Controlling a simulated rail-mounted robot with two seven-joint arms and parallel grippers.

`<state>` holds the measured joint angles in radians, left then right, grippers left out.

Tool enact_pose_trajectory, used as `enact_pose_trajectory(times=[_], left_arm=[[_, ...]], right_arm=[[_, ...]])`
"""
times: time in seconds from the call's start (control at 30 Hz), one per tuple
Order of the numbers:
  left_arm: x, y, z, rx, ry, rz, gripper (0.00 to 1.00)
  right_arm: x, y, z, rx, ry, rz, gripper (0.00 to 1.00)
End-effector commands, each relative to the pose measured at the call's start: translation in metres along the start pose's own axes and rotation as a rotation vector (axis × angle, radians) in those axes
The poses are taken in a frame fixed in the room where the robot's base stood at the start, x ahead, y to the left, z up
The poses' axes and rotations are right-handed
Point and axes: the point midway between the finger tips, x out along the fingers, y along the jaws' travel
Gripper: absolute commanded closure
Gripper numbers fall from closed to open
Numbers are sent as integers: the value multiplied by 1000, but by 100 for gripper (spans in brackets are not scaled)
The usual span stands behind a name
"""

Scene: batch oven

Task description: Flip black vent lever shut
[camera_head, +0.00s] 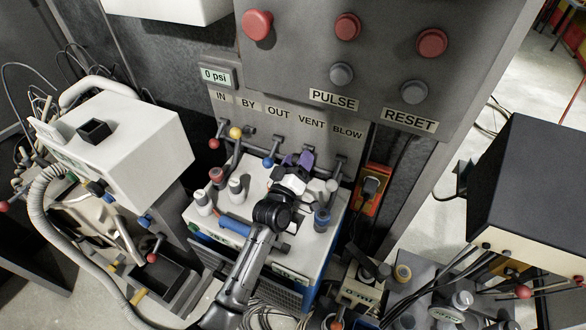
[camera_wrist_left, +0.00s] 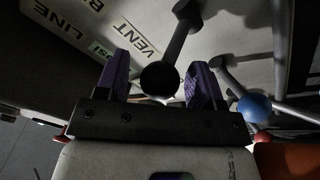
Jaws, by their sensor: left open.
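The black vent lever shows in the left wrist view as a dark arm ending in a round black knob (camera_wrist_left: 160,78). The VENT label (camera_wrist_left: 136,39) is beside it; in the head view the VENT label (camera_head: 312,122) is on the grey panel. My left gripper (camera_head: 298,160) is open, with purple fingers, just below that label, and hides most of the lever in the head view. In the left wrist view the gripper (camera_wrist_left: 160,82) has one finger on each side of the black knob. I cannot tell whether either finger touches it. My right gripper is out of view.
Neighbouring levers have a blue knob (camera_head: 268,162), a yellow knob (camera_head: 235,132) and a red knob (camera_head: 213,143). Below stands a white-topped unit (camera_head: 262,180) with several fittings. An orange socket box (camera_head: 372,190) is to the right. Red and grey buttons sit above.

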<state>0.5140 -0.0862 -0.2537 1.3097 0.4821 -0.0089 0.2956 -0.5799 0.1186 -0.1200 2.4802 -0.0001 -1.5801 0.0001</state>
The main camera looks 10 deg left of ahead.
Motion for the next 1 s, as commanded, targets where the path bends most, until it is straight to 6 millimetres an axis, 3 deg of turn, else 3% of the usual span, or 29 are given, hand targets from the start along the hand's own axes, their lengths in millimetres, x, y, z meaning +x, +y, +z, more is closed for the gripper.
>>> enact_pose_trajectory(times=[0.17,0.6,0.8,1.0], left_arm=[[-18,1,-1,0,-2,-2,38],[-102,1,-2,1,-2,-2,38],[-126,0,0,1,-2,-1,38],[-136,0,0,0,0,0,38]], right_arm=[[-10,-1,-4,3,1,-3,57],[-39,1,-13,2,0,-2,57],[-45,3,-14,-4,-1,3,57],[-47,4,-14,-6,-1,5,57]])
